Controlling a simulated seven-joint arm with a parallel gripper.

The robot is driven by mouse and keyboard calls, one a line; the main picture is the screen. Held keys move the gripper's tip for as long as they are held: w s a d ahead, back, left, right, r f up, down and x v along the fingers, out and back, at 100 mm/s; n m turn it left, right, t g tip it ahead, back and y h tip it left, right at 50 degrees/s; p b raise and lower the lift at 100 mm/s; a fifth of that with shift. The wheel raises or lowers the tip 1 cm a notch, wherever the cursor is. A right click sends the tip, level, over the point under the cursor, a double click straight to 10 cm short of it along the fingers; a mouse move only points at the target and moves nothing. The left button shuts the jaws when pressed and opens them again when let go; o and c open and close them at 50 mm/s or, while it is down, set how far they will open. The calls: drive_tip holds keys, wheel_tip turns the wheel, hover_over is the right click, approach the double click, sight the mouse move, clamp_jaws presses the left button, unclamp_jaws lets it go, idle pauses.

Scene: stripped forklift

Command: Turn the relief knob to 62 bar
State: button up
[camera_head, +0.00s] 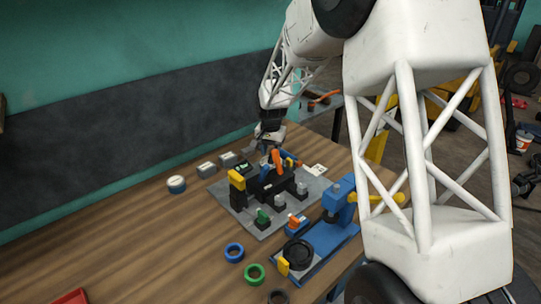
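A black valve block (268,186) stands on a grey plate (262,230) on the wooden bench. A yellow-topped unit (236,180) at its left end has a small greenish display (246,167); its reading is too small to make out. My gripper (270,154) points down at the back of the block, close to an orange part (278,161) and blue parts. Whether it touches any of them, and whether its fingers are open or shut, I cannot tell. I cannot pick out the relief knob for sure. A green-topped fitting (262,215) and grey-topped fittings (302,189) stand in front of the block.
A blue fixture (325,241) with a black ring stands at the front right. Blue (234,252) and green rings (254,273) lie in front. A round white-topped can (176,184) and grey boxes (206,169) stand left. The bench's left side is mostly clear. My arm covers the right.

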drive_tip(key=shift+f, duration=0.95)
drive_tip(key=shift+c, duration=0.3)
clamp_jaws()
